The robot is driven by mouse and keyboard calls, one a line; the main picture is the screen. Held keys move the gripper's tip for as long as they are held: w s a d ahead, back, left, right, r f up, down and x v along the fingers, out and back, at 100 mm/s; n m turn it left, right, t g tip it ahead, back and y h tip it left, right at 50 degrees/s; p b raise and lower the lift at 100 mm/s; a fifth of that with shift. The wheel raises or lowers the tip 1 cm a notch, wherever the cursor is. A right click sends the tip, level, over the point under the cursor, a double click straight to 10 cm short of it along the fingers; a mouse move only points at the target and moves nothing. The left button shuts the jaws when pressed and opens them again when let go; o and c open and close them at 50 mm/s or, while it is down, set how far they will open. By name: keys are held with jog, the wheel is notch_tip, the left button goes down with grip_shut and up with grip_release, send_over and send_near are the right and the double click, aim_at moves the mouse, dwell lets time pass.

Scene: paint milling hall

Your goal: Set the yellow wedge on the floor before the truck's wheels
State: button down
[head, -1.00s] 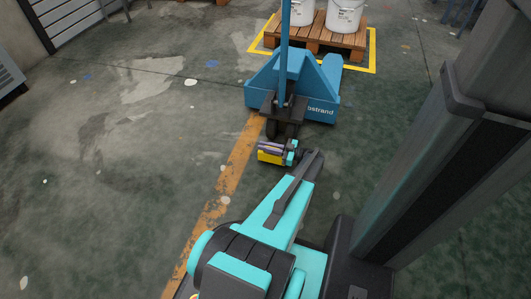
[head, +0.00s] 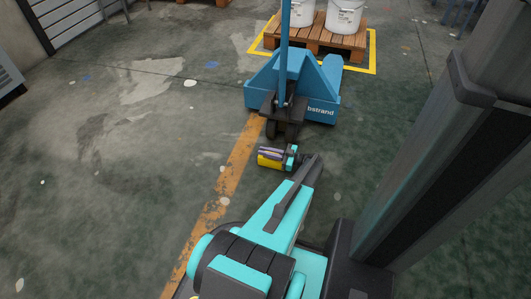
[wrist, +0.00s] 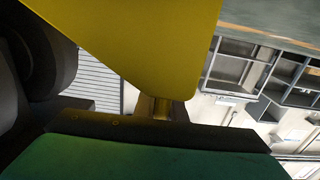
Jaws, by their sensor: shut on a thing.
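The yellow wedge (head: 270,161) is held at the end of my arm, just in front of the truck's wheels in the head view. My gripper (head: 276,153) is shut on it. In the wrist view the wedge (wrist: 150,45) fills the upper middle. The blue pallet truck (head: 295,90) stands beyond, its handle upright and its dark wheels (head: 282,130) facing my gripper. A small gap shows between wedge and wheels. I cannot tell whether the wedge touches the floor.
A wooden pallet (head: 318,42) with white buckets (head: 346,16) stands behind the truck inside a yellow floor outline. A worn orange line (head: 232,170) runs along the floor beside the wedge. The floor to the left is clear.

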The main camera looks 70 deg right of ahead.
jog(key=c, duration=1.8)
grip_release()
jog(key=shift+r, duration=0.1)
jog(key=shift+s, duration=0.2)
jog(key=s+p, duration=0.1)
jog(key=s, duration=0.3)
jog(key=s+p, duration=0.1)
jog(key=s, duration=0.2)
jog(key=s+p, duration=0.1)
jog(key=s, duration=0.3)
jog(key=shift+s+d+p, duration=0.3)
jog(key=shift+d+p, duration=0.05)
jog(key=shift+p, duration=0.05)
jog(key=shift+r, duration=0.1)
